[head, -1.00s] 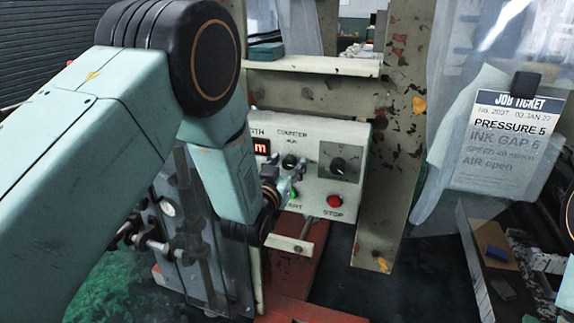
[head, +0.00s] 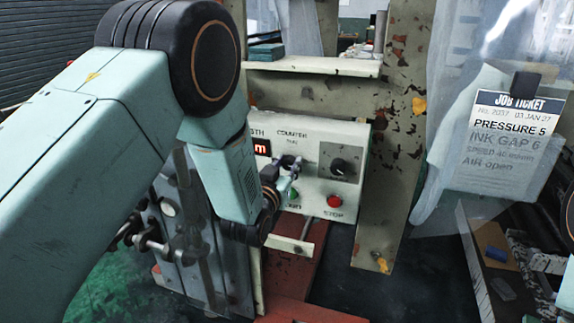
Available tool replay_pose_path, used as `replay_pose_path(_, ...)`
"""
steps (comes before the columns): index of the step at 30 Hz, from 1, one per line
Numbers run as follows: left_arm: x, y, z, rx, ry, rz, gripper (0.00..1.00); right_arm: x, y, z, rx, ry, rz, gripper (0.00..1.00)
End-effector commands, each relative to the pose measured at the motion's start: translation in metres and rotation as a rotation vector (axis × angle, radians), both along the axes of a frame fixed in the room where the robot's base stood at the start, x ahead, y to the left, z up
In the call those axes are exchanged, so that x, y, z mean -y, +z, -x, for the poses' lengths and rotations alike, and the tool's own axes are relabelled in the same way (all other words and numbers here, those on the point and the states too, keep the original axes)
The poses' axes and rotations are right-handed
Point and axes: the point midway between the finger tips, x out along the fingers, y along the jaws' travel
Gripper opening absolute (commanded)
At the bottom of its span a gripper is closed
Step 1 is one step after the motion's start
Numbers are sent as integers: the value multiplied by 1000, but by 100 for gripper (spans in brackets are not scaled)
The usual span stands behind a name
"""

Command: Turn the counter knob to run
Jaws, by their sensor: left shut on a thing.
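The pale control panel (head: 318,135) is fixed to the machine frame, with the COUNTER label near its top middle. My left gripper (head: 293,165) reaches across from the left and is shut at the spot below that label, on the counter knob. The knob is hidden behind the fingers, so I cannot read its position. A larger black knob (head: 339,166) sits to the right on a grey plate, apart from the gripper. My right gripper is not in view.
A red STOP button (head: 334,201) and a green button (head: 293,194) sit just below the gripper. A red display (head: 262,147) is left of it. The worn upright post (head: 385,190) stands right of the panel. A job ticket (head: 510,135) hangs at the right.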

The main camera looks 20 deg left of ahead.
Motion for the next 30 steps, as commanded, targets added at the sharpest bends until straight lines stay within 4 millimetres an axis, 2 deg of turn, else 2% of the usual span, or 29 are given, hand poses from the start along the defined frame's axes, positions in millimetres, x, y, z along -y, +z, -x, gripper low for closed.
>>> replay_pose_path(11,-1,0,0,-5,0,142,0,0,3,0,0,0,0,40)
replay_pose_path(30,-2,0,0,-25,0,734,0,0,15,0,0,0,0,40)
